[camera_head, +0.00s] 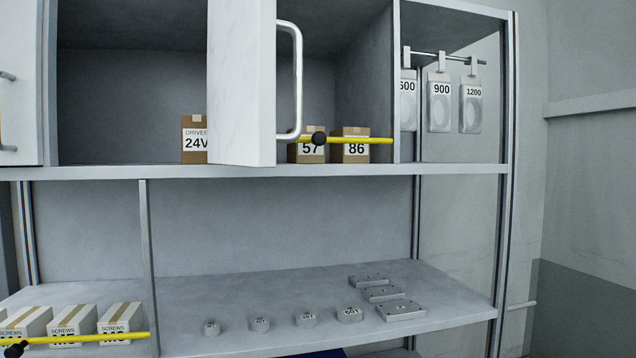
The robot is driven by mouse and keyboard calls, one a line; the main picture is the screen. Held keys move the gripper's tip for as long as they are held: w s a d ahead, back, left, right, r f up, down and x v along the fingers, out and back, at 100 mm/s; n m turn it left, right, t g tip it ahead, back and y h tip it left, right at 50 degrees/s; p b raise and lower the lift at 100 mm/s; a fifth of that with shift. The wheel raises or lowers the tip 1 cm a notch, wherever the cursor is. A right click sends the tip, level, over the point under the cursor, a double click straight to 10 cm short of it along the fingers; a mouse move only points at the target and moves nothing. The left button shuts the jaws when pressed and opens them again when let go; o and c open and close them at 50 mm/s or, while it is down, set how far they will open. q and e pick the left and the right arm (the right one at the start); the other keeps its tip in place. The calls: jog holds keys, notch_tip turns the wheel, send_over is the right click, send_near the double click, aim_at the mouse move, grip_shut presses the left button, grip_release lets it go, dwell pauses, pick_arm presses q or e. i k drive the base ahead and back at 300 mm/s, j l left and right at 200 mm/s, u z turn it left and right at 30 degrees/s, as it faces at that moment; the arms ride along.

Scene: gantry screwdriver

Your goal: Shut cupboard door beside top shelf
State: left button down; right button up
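The cupboard door (228,85) is a pale panel standing open in front of the upper compartment, swung out toward me. Its metal bar handle (298,85) is on the right-hand side of the panel. The door hides part of the compartment behind it. The top shelf (340,20) bay with boxes is to its right. Neither of my grippers shows in this view, and nothing is seen touching the door or handle.
Boxes labelled 24V (194,140), 57 (307,155) and 86 (350,149) stand near the door. A yellow bar (365,140) with a black knob crosses in front of two. Another door (20,95) is at far left. Hanging packs (440,105) are at right.

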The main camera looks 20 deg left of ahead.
aim_at(241, 70)
jog(key=i+l+u, duration=0.15)
jog(key=i+l, duration=0.5)
jog(key=i, duration=0.15)
jog(key=u, duration=1.8)
jog(key=k+l+z, duration=0.25)
